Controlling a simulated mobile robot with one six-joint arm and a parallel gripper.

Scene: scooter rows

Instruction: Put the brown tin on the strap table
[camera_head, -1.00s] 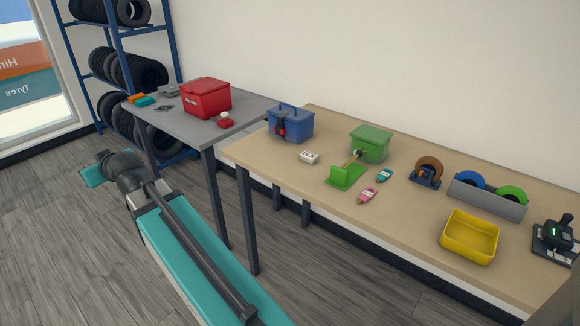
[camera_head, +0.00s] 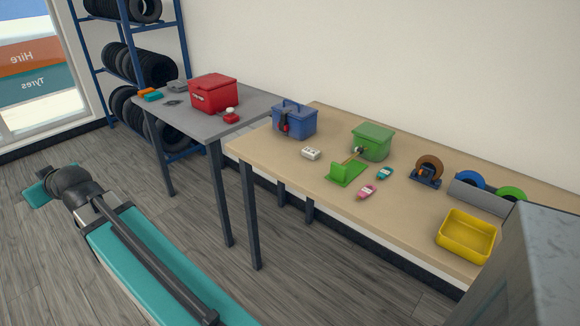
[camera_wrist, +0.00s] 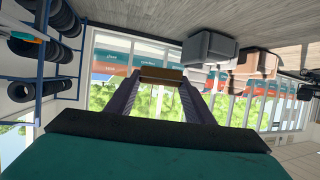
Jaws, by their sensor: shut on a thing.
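In the wrist view my gripper (camera_wrist: 160,82) is shut on the brown tin (camera_wrist: 161,75), which sits between the fingertips, seen against the window. In the head view my arm reaches to the left over the floor; the fingers and the tin cannot be made out there. Two tables stand along the wall: a grey-topped table (camera_head: 190,122) at left and a longer wood-topped table (camera_head: 285,155) at right. I cannot tell for sure which one is the strap table.
The grey table holds a red box (camera_head: 214,93) and small items. The wood table holds a blue box (camera_head: 294,121), a green box (camera_head: 372,141), a yellow tray (camera_head: 466,236) and tape rolls. A tyre rack (camera_head: 128,65) stands behind. A grey block (camera_head: 540,270) fills the lower right.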

